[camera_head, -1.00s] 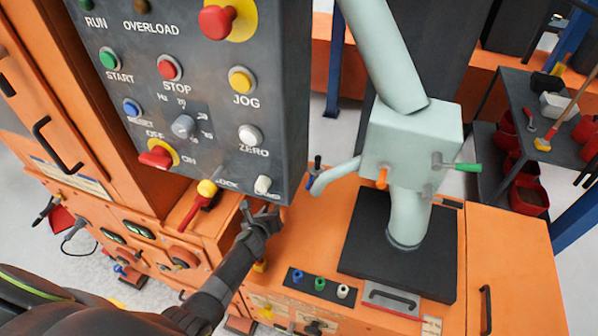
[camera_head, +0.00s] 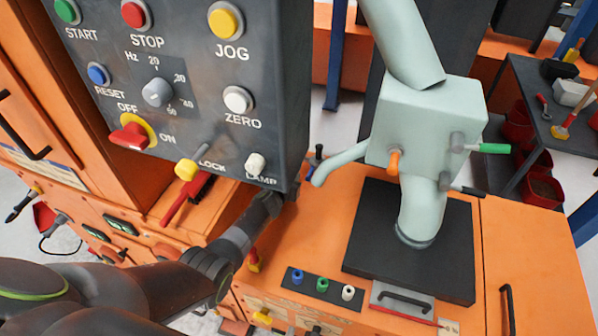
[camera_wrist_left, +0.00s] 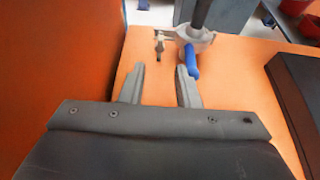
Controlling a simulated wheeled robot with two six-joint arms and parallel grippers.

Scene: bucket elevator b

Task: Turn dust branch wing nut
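A pale green branch pipe (camera_head: 340,163) leaves the boxy pale green housing (camera_head: 428,120). Close to it stands a small dark fitting (camera_head: 318,152), too small to identify as the wing nut. In the left wrist view, a pale fitting with a blue lever (camera_wrist_left: 191,60) and a small brass-tipped piece (camera_wrist_left: 159,46) lie just beyond the fingertips. I cannot tell which part is the wing nut. My left gripper (camera_wrist_left: 162,70) is open and empty, its fingers apart; in the head view it (camera_head: 284,194) is partly hidden by the control panel's lower corner. My right gripper is not in view.
The grey control panel (camera_head: 190,65) overhangs my left gripper. Orange (camera_head: 395,161), green (camera_head: 492,148) and black (camera_head: 466,189) handles stick out of the housing and pipe. A black plate (camera_head: 365,240) and blue, green and white knobs sit on the orange deck (camera_head: 290,240).

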